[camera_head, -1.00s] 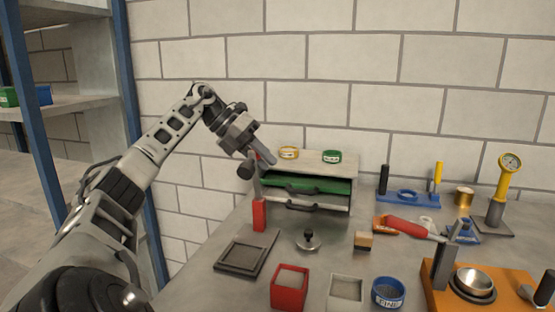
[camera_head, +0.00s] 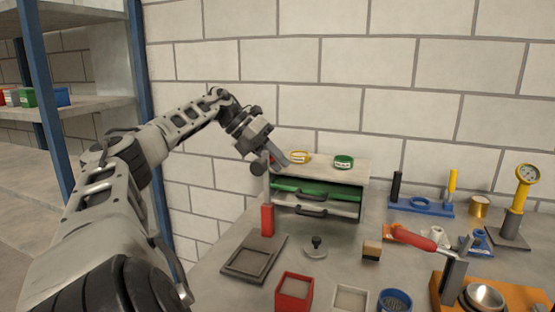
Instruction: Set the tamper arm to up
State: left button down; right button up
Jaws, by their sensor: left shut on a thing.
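The tamper stands at the back left of the bench as a red post (camera_head: 267,219) with a thin grey upright above it. A dark round end (camera_head: 258,167) shows at the top, beside my left gripper (camera_head: 275,161). My left gripper is shut at the top of the tamper, on what looks like its arm. The fingers and a small red part there overlap, so the exact grip and the arm's angle are hard to tell. A dark square frame (camera_head: 231,267) lies flat at the post's foot. My right gripper is not in view.
A drawer cabinet (camera_head: 350,172) with yellow and green rings on top stands just right of the tamper. A red-handled lever (camera_head: 414,238) rises over an orange base (camera_head: 523,296). A red box (camera_head: 278,293) and a round knobbed weight (camera_head: 316,250) are in front.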

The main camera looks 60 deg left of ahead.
pick_arm(q)
jog(key=shift+f, duration=0.2)
jog(key=c, duration=1.2)
grip_release()
jog(key=shift+a+f, duration=0.1)
jog(key=shift+o, duration=0.2)
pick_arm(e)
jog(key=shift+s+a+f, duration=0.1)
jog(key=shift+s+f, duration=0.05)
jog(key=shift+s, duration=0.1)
pick_arm(q)
jog(key=p+v, duration=0.6)
jog(key=v, duration=1)
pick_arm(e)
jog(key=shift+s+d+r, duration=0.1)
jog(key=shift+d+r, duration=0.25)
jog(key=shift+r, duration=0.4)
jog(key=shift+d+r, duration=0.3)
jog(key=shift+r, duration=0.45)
pick_arm(q)
jog(key=shift+w, duration=0.1)
